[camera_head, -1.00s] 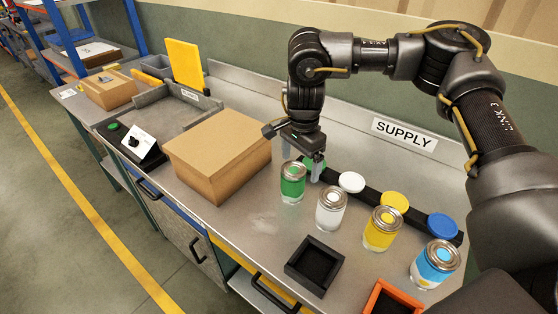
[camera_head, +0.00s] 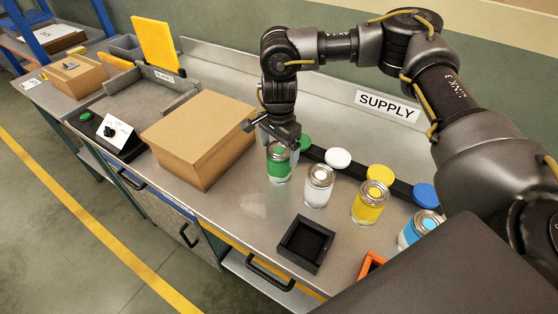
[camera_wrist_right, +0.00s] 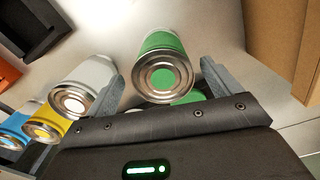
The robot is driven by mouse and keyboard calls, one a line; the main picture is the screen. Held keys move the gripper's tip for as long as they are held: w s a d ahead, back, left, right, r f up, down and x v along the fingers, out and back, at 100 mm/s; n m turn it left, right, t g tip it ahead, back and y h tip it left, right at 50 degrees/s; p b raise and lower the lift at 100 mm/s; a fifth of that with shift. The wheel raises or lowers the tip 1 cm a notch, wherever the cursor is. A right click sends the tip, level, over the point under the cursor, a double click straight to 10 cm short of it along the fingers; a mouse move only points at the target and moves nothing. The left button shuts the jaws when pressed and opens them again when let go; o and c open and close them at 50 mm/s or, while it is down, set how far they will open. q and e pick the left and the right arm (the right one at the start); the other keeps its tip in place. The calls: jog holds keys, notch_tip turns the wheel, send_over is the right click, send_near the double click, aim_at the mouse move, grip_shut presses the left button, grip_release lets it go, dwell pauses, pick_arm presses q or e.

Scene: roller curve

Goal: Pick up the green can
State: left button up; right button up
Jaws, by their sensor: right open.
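The green can (camera_head: 278,163) stands upright on the metal bench, just right of the cardboard box. It has a silver lid and a green and white side. My right gripper (camera_head: 283,140) is over the can's top, and its fingers hide part of the lid. In the right wrist view the green can (camera_wrist_right: 163,66) lies ahead, between the two spread grey fingers of the open gripper (camera_wrist_right: 160,80). Whether the fingers touch it I cannot tell. My left gripper is not in view.
A white can (camera_head: 318,187), a yellow can (camera_head: 368,204) and a blue can (camera_head: 417,230) stand in a row to the right. Coloured discs sit on a dark strip behind them. The cardboard box (camera_head: 199,142) is close on the left. A black square tray (camera_head: 306,243) lies in front.

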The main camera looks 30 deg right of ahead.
aim_at(279, 169)
jog(key=shift+s+f+p, duration=0.1)
jog(key=shift+f+p, duration=0.25)
jog(key=shift+p, duration=0.2)
jog(key=f, duration=0.1)
jog(key=f+p, duration=0.1)
jog(key=f, duration=0.1)
jog(key=shift+w+f+p, duration=0.25)
jog(key=shift+f+p, duration=0.1)
jog(key=shift+f, duration=0.4)
jog(key=shift+c, duration=0.3)
jog(key=c, duration=1.1)
